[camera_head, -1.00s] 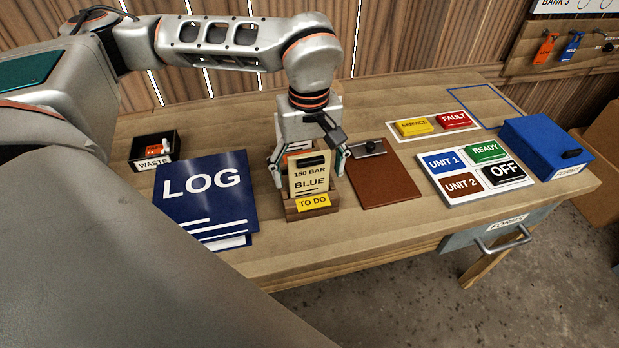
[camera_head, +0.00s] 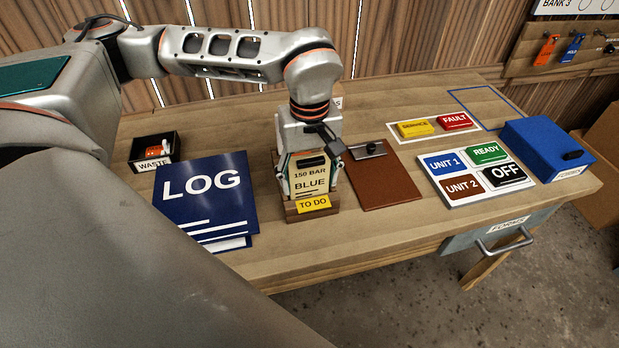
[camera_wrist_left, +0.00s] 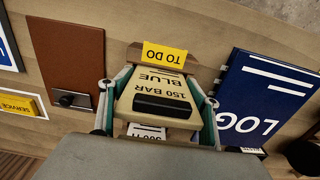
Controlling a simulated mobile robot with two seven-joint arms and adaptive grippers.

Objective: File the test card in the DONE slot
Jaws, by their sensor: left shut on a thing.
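The test card (camera_head: 310,176) is cream with a black grip bar and reads "150 BAR BLUE". It stands in a wooden slot holder (camera_head: 298,215) with a yellow "TO DO" label (camera_head: 314,203). My left gripper (camera_head: 311,184) comes down from above and is shut on the card, with one finger at each side edge. The left wrist view shows the card (camera_wrist_left: 158,88) between the fingers and the TO DO label (camera_wrist_left: 164,54) beyond it. Another pale card (camera_wrist_left: 147,131), partly hidden, lies behind it. No DONE label is readable. My right gripper is not in view.
A blue LOG folder (camera_head: 205,195) lies left of the holder, and a brown clipboard (camera_head: 383,180) lies close on its right. Farther off are a WASTE box (camera_head: 153,150), a button panel (camera_head: 476,172) and a blue box (camera_head: 546,147). The front bench strip is clear.

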